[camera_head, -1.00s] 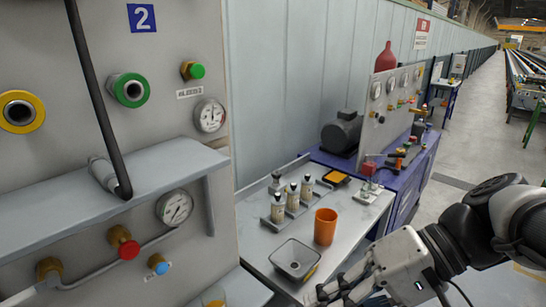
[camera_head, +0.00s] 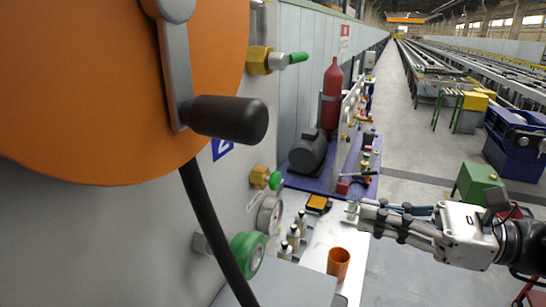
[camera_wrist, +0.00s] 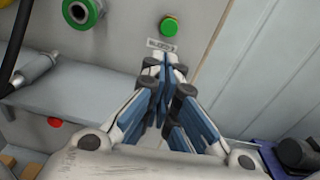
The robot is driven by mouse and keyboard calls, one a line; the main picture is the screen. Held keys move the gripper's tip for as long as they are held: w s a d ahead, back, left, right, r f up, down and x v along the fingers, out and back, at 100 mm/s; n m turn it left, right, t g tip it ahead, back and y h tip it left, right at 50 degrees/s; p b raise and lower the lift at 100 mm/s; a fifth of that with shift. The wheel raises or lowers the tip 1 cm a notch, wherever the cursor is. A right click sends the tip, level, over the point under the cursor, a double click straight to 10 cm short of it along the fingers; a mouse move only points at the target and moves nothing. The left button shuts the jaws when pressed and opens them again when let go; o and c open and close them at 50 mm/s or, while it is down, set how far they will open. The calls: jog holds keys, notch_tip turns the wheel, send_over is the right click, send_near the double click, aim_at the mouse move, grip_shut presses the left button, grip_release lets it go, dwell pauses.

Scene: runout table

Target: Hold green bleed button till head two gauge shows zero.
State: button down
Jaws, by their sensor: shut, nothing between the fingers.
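The green bleed button (camera_head: 275,181) sits on a brass fitting on the grey panel, left of centre in the head view. In the wrist view the green button (camera_wrist: 169,26) is above the fingertips, with a small label beneath it. The gauge (camera_head: 270,215) below it is seen nearly edge-on in the head view, so its needle cannot be read. My gripper (camera_head: 353,209) is shut and empty, pointing left towards the panel and apart from the button. In the wrist view my gripper's fingertips (camera_wrist: 167,56) lie just below the label, and no gauge face shows.
An orange hose reel (camera_head: 100,100) and black hose fill the left of the head view. A green-ringed port (camera_head: 248,255) is below the gauge. An orange cup (camera_head: 338,263) and several bottles stand on the bench. A shelf (camera_wrist: 90,98) juts out at left in the wrist view.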

jog(key=shift+w+d+r+m+t, duration=0.2)
jog(key=shift+d+r+m+t, duration=0.15)
jog(key=shift+m, duration=0.15)
send_near(275, 181)
jog(key=w+a+f, duration=0.2)
jog(key=w+a, duration=0.1)
jog(key=a, duration=0.3)
jog(key=shift+w+f+p, duration=0.2)
jog(key=shift+w+p, duration=0.1)
jog(key=shift+p, duration=0.05)
